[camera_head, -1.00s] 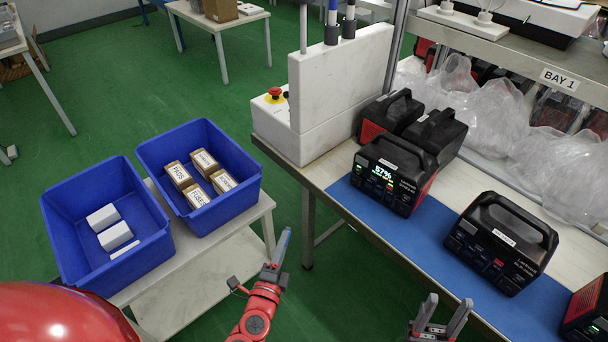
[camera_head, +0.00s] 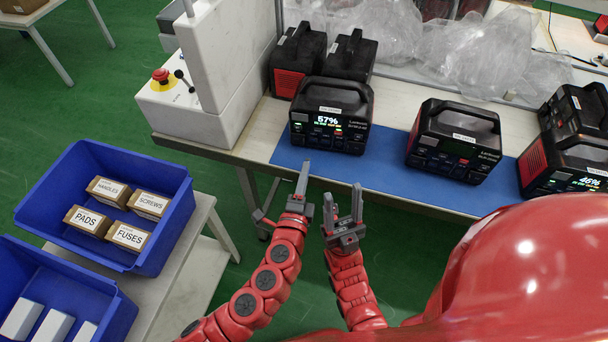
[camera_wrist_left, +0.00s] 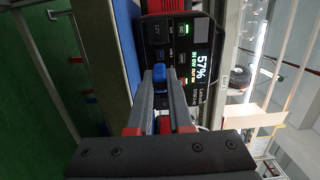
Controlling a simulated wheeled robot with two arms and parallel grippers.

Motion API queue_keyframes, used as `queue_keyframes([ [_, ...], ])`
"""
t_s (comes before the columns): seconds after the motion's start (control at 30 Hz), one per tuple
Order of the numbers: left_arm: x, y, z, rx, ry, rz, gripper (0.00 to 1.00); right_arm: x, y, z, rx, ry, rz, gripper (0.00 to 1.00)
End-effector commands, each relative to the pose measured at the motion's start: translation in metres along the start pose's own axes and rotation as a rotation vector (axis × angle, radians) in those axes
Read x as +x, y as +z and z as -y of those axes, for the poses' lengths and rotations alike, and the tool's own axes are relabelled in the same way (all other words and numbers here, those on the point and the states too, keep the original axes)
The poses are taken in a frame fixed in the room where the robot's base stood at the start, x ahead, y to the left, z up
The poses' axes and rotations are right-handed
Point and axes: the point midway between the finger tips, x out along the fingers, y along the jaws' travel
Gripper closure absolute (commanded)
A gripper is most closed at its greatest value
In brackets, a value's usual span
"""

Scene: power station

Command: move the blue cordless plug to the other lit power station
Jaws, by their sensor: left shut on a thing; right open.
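The power station reading 57% (camera_head: 345,97) is lit and stands upright at the left end of the blue mat; its lit panel fills the upper middle of the left wrist view (camera_wrist_left: 198,50). Another lit power station (camera_head: 560,178), reading 46%, stands at the far right, partly cut off. My left gripper (camera_head: 304,178) is just before the 57% station. In the left wrist view it is shut on the blue plug (camera_wrist_left: 160,78), in front of the panel; whether the plug touches a socket I cannot tell. The head view hides the plug. My right gripper (camera_head: 345,205) is open, empty, beside the left one.
An unlit power station (camera_head: 455,140) stands between the lit ones on the blue mat (camera_head: 395,172). Dark stations (camera_head: 298,62) stand behind the 57% one. A white machine (camera_head: 205,95) is left of them. Blue bins (camera_head: 165,255) sit on a low table at lower left.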

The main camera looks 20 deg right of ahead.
Motion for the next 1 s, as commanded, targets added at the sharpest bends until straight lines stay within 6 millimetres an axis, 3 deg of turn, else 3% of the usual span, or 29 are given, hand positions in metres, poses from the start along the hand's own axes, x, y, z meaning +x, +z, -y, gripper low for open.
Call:
queue_keyframes([
  [0.27, 0.008, -0.003, 0.001, 0.0, 0.0, -0.004, 1.0, 0.001, 0.0, 0.0, 0.0, 0.0, 0.0, 0.5],
  [0.9, 0.057, -0.002, 0.001, -0.001, 0.0, -0.002, 1.0, 0.003, 0.0, 0.0, 0.0, 0.0, 0.0, 0.5],
  [1.0, 0.057, -0.002, 0.0, 0.0, 0.0, -0.003, 1.0, 0.003, -0.001, 0.0, 0.0, 0.0, 0.0, 0.5],
])
